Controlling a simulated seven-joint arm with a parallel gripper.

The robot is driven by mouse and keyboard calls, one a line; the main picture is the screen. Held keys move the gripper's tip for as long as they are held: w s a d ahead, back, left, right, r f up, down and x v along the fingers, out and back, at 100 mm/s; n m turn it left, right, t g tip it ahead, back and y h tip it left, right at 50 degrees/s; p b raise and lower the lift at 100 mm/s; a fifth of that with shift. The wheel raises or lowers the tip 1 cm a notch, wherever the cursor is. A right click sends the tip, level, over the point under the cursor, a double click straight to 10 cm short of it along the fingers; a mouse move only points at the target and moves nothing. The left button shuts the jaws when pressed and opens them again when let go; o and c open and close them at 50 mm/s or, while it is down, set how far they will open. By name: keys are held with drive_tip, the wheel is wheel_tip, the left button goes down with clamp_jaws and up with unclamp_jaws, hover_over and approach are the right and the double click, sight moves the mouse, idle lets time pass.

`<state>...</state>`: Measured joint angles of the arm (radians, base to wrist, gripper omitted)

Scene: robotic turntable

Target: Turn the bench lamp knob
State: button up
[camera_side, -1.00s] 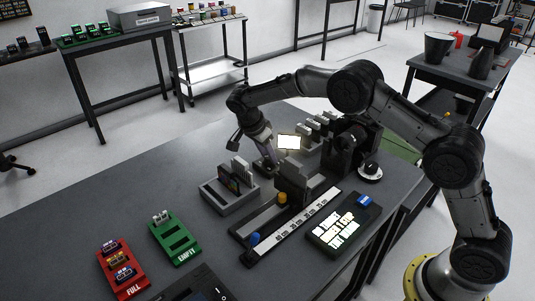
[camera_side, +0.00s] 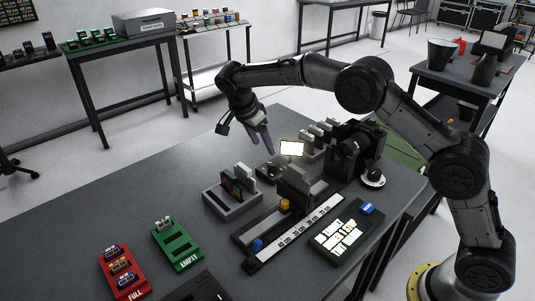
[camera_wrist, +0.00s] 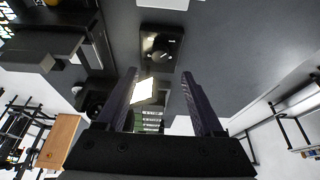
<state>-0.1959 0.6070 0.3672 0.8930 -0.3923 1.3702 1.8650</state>
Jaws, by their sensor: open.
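A small dark box with a round knob (camera_side: 272,168) sits on the bench behind the rail track; I take it to be the bench lamp's knob. It shows beyond my fingertips in the wrist view (camera_wrist: 162,46). A bright lit panel (camera_side: 291,148), apparently the lamp's, stands beside the box; it glows between my fingers in the wrist view (camera_wrist: 143,90). My gripper (camera_side: 263,152) is open and empty, with its fingers pointing down above the box, apart from the knob. The open fingers also show in the wrist view (camera_wrist: 159,73).
A grey tray of upright cards (camera_side: 233,200) stands in front of the box. The rail track (camera_side: 300,225) with a block, a lit screen (camera_side: 343,229) and a dark machine (camera_side: 358,145) lie to the right. Bare bench (camera_side: 140,200) is clear at left.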

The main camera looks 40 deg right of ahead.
drive_tip(key=shift+v, duration=2.65)
